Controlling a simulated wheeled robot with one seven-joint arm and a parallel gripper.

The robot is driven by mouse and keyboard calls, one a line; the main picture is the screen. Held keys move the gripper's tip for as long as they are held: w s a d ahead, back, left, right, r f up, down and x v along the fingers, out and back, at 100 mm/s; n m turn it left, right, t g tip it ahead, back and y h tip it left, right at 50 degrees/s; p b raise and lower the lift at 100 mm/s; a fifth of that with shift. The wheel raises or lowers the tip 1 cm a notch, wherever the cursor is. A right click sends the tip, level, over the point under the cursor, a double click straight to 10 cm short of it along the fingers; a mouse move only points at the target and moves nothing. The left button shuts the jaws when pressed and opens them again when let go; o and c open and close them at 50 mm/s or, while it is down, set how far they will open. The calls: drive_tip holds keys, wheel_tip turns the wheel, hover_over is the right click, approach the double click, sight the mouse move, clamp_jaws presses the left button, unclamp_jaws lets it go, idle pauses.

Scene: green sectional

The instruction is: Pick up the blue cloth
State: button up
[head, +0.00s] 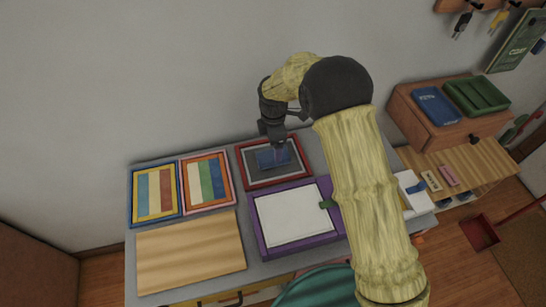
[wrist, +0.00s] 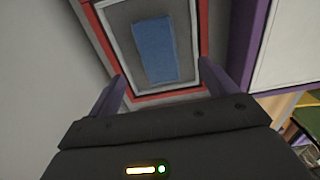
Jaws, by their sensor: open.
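The blue cloth (head: 272,157) lies flat as a small rectangle on the grey inside of a red-framed tray (head: 244,166) at the back of the table. In the wrist view the cloth (wrist: 154,50) lies beyond the fingertips, inside the red-edged tray (wrist: 92,28). My gripper (head: 277,150) is over the tray, pointing down at the cloth. In the wrist view my gripper (wrist: 163,75) is open, with one finger on each side of the cloth's near end. Nothing is between the fingers. My gripper partly hides the cloth in the head view.
Two striped trays (head: 154,192) (head: 207,181) stand left of the red tray. A purple-framed white board (head: 293,215) and a wooden board (head: 190,252) lie in front. A wall stands close behind the table (head: 140,227). A wooden shelf (head: 410,110) is at the right.

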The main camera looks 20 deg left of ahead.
sight(273, 156)
drive_tip(key=shift+f, duration=0.95)
drive_tip(key=shift+f, duration=0.1)
drive_tip(key=shift+w+a+f+p, duration=0.15)
drive_tip(key=shift+f+p, duration=0.55)
drive_tip(key=shift+f, duration=1.85)
drive_tip(key=shift+c, duration=0.3)
drive_tip(key=c, duration=1)
